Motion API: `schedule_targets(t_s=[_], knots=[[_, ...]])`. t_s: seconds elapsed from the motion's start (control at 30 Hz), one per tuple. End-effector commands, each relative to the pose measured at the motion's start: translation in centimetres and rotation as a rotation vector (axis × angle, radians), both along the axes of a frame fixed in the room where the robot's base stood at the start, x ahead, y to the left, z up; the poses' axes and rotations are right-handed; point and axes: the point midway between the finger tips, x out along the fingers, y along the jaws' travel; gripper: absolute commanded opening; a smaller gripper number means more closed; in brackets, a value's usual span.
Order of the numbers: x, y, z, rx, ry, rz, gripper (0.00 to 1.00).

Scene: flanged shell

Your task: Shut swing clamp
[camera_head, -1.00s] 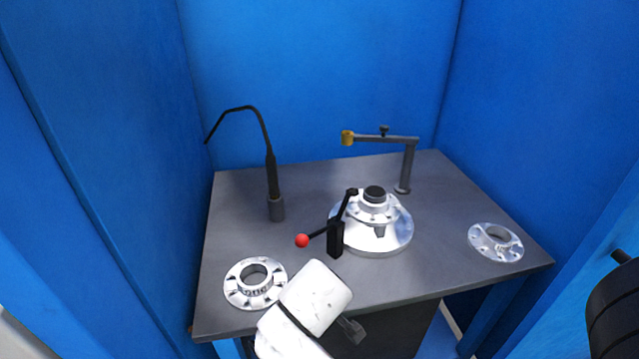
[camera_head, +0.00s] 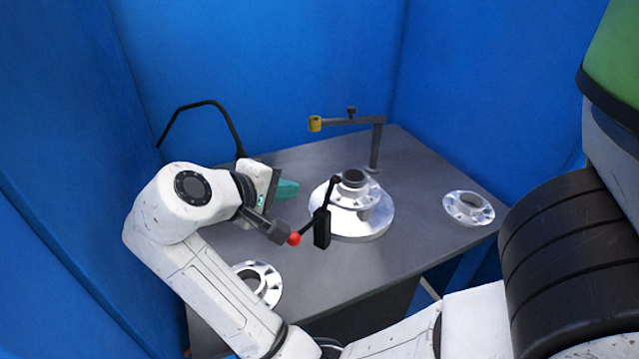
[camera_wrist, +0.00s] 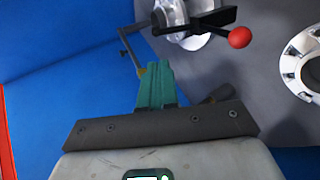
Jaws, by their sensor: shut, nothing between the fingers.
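A black clamp (camera_head: 322,228) stands at the near left edge of the silver flanged shell (camera_head: 372,222). Its thin arm tilts up beside the shell's top, and its lever ends in a red ball (camera_head: 294,239) at lower left. The clamp lever (camera_wrist: 212,19) and red ball (camera_wrist: 239,38) also show in the wrist view. My gripper (camera_head: 291,189) has teal fingers, shut and empty, above the table, left of the shell and apart from the clamp. The shut fingers show in the wrist view (camera_wrist: 156,72). My wrist partly covers the space left of the red ball.
A grey post with a swing arm (camera_head: 350,122) and yellow end stands at the back. Loose flanges lie at right (camera_head: 468,208) and front left (camera_head: 262,280), the latter partly behind my arm. A black bent stalk (camera_head: 228,118) stands back left. Blue walls (camera_head: 260,60) enclose the table (camera_head: 420,175).

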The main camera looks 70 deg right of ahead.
Motion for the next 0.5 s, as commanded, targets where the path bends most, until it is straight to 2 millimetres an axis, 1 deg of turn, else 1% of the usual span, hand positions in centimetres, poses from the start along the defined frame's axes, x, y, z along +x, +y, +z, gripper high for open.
schedule_targets(t_s=[0.27,0.5], knots=[[-0.1,-0.3,-0.3,0.001,-0.001,-0.001,0.00],[-0.7,-1.9,-1.3,0.000,-0.001,-0.002,0.00]])
